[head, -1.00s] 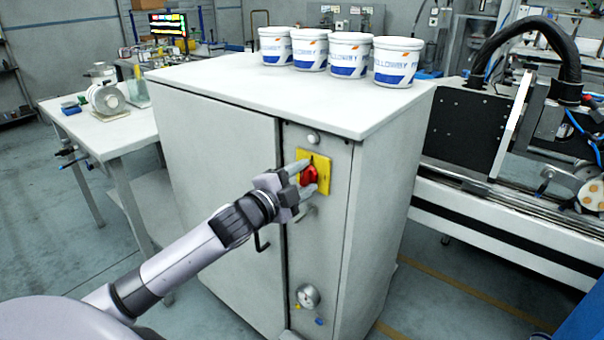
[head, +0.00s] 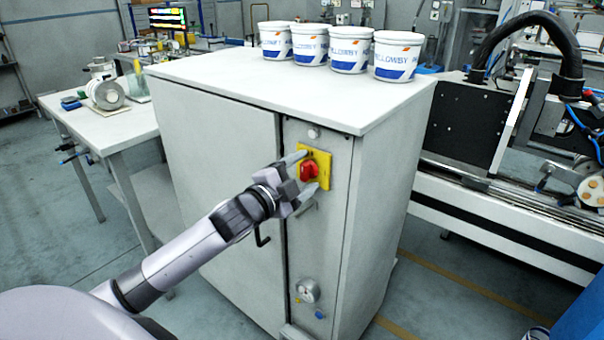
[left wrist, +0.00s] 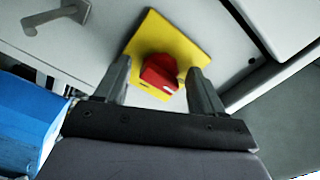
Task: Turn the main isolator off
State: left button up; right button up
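The main isolator is a red rotary knob (head: 309,171) on a yellow square plate (head: 324,160), high on the narrow right-hand front panel of a grey cabinet. My left gripper (head: 307,172) is in front of it with its fingers spread, one above and one below the knob. In the left wrist view the red knob (left wrist: 159,72) shows between the two open fingertips (left wrist: 160,72), with a gap on each side. The yellow plate (left wrist: 187,42) is behind it. I cannot read the knob's position marks. My right gripper is in no view.
The cabinet (head: 215,150) has a black door handle (head: 262,238) below my gripper and a gauge (head: 308,291) low on the panel. Several white tubs (head: 348,52) stand on its top. A machine with a rail (head: 500,215) is at the right, a white table (head: 110,130) at the left.

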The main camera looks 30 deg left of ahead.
pick_arm(q)
jog(key=shift+s, duration=0.1)
jog(key=s+b, duration=0.1)
jog(key=s, duration=0.6)
jog(key=shift+a, duration=0.25)
dwell(0.4)
jog(key=s+d+f+n+g, duration=0.2)
jog(key=s+f+n, duration=0.1)
jog(key=f, duration=0.5)
jog(key=s+d+f+n+g, duration=0.1)
jog(key=s+d+f+n, duration=0.15)
jog(key=f, duration=0.55)
jog(key=s+d+f+n+g+h, duration=0.1)
jog(key=s+d+f+n+g, duration=0.3)
jog(key=s+d+f, duration=0.6)
jog(key=s+f+n, duration=0.2)
jog(key=s+f, duration=0.1)
jog(key=s, duration=0.1)
jog(key=shift+d+f+g, duration=0.25)
jog(key=shift+f+g, duration=0.05)
jog(key=shift+f, duration=0.1)
jog(key=c, duration=0.4)
jog(key=shift+a, duration=0.1)
jog(key=shift+c, duration=0.5)
